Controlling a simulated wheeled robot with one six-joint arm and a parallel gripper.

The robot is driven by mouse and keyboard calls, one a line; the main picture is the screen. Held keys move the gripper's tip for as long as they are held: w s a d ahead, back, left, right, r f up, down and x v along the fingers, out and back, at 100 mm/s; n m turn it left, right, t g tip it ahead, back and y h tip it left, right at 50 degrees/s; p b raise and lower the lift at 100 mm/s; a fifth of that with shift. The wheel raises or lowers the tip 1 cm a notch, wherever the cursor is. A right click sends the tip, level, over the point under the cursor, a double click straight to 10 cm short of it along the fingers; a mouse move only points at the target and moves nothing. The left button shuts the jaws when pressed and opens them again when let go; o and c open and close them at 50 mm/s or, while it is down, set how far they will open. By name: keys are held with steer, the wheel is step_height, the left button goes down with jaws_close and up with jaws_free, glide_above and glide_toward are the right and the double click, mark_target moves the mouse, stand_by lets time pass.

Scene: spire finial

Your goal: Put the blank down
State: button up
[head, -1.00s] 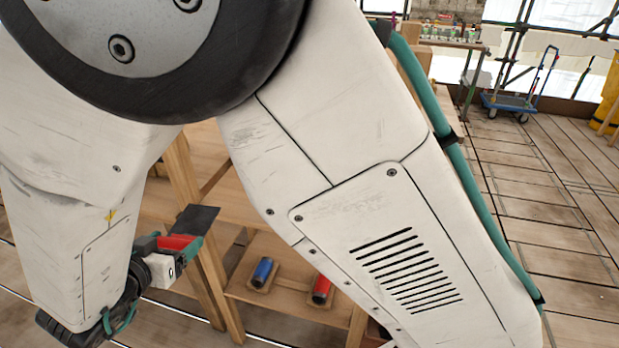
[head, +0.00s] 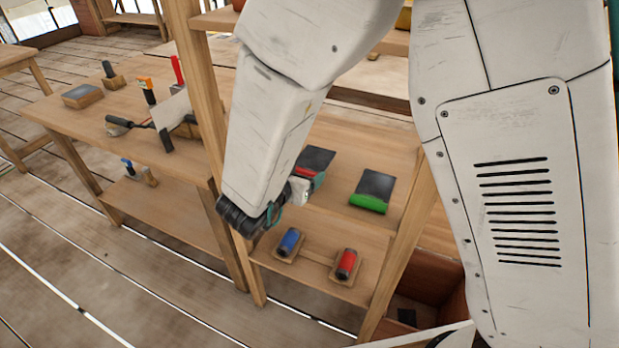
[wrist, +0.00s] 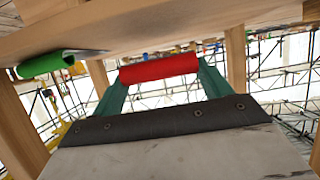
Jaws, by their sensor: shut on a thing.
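My gripper (head: 309,180) is in the middle of the head view, at the rack of wooden shelves. It is shut on the blank, which has a red grip (head: 308,169) and a flat dark plate (head: 318,157). In the wrist view the red grip (wrist: 160,68) lies across between my two teal fingers; most of its plate is hidden. The blank is over or at the shelf (head: 345,140) beside a similar green-gripped piece (head: 369,200). I cannot tell whether the blank touches the shelf.
A lower shelf bears a blue roll (head: 289,242) and a red roll (head: 346,264) on small wooden bases. A wooden post (head: 196,85) stands left of my gripper. A table with several tools (head: 150,92) is farther left. Shelf space between blank and green piece is narrow.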

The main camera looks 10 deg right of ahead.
steer(key=d, duration=0.1)
steer(key=w+d, duration=0.1)
steer(key=shift+d+f, duration=0.15)
steer(key=shift+d, duration=0.2)
steer(key=shift+f, duration=1.7)
steer(key=shift+f, duration=0.15)
steer(key=o, duration=1.3)
steer(key=shift+c, duration=0.2)
steer(key=shift+s+a+r, duration=0.2)
steer(key=shift+r, duration=0.05)
steer(key=v, duration=1.1)
steer(key=shift+s+a, duration=0.15)
steer(key=shift+s, duration=0.05)
